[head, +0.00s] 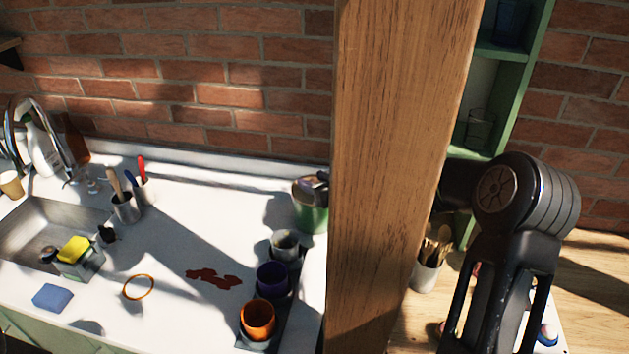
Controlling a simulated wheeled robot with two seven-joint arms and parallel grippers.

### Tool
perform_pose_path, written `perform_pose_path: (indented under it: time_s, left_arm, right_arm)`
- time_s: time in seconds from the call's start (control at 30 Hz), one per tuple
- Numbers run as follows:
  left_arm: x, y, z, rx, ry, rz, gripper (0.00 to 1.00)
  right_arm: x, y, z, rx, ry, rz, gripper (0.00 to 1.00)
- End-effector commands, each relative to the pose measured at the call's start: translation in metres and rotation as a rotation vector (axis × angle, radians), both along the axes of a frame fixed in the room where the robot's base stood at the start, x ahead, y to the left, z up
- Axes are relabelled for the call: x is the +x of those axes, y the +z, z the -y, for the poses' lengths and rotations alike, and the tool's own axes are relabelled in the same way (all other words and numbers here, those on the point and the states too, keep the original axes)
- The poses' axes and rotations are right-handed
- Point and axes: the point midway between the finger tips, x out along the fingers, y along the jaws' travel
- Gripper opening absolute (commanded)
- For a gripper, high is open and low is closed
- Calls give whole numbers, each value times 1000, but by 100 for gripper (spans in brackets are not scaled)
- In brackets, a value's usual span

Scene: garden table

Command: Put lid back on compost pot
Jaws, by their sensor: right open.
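A green pot (311,219), which looks like the compost pot, stands at the back right of the white counter, beside the wooden post. Its right edge is partly behind the post. My right gripper (317,184) shows as small dark parts at the pot's top, and it is open. Most of it and its wrist are hidden behind the post. I cannot tell whether it touches the pot. The pot's top is too small and covered to tell whether a lid is on it. I see no separate lid clearly. My left gripper is not in view.
The wide wooden post (395,150) blocks the middle right. Grey, purple (272,279) and orange cups (257,320) stand in front of the pot. A sink (40,232) is at left.

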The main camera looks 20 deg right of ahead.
Motion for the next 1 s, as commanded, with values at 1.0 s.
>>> perform_pose_path:
  time_s: [1.0]
  left_arm:
    - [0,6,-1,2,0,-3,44]
  right_arm:
    - [-109,53,16,0,-1,0,44]
